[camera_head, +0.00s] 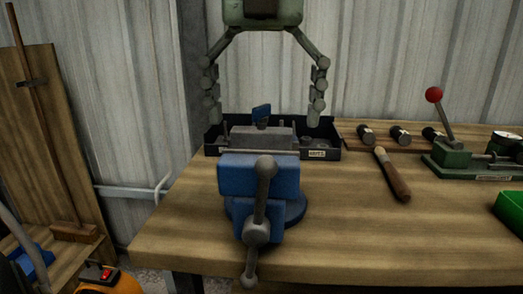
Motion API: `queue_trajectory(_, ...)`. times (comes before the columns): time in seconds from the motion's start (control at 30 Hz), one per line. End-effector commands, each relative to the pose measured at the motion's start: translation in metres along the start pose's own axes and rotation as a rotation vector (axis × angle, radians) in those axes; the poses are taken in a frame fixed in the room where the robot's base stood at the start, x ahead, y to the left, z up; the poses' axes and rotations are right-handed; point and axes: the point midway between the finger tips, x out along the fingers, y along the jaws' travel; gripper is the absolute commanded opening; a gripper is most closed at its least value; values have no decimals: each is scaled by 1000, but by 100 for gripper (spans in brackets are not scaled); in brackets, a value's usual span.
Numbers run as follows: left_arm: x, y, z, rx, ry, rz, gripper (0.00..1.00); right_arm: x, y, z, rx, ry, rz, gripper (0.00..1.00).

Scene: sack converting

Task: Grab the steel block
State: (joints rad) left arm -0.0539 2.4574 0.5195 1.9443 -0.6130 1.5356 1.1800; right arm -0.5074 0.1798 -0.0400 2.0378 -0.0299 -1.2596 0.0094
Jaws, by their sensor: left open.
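A grey block (250,139), which looks like the steel block, shows just behind the blue vise (236,178) on the wooden bench. I cannot tell whether it sits in the vise or in the black tray behind it. My left gripper (264,115) hangs down from the top middle. Its two fingers are spread wide, one on each side of the block in the picture, with nothing between them that it holds. Its fingertips appear a little higher than the block. The vise hides the block's lower part. My right gripper is not in view.
The black tray (328,154) holds small parts. A wood-handled tool (393,176), several dark cylinders and a green press with a red knob (434,95) are on the right. A green bin is at the right edge.

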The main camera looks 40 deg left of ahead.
Motion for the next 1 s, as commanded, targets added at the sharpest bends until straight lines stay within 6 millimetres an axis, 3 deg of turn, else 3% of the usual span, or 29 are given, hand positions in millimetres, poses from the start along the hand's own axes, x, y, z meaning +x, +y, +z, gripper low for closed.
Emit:
queue_trajectory(0.27,40,3,0,-1,2,1,93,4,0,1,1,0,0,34)
queue_trajectory(0.57,44,3,1,-2,0,-1,92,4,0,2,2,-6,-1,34)
queue_trajectory(1.0,44,3,1,-2,-1,0,37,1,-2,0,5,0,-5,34)
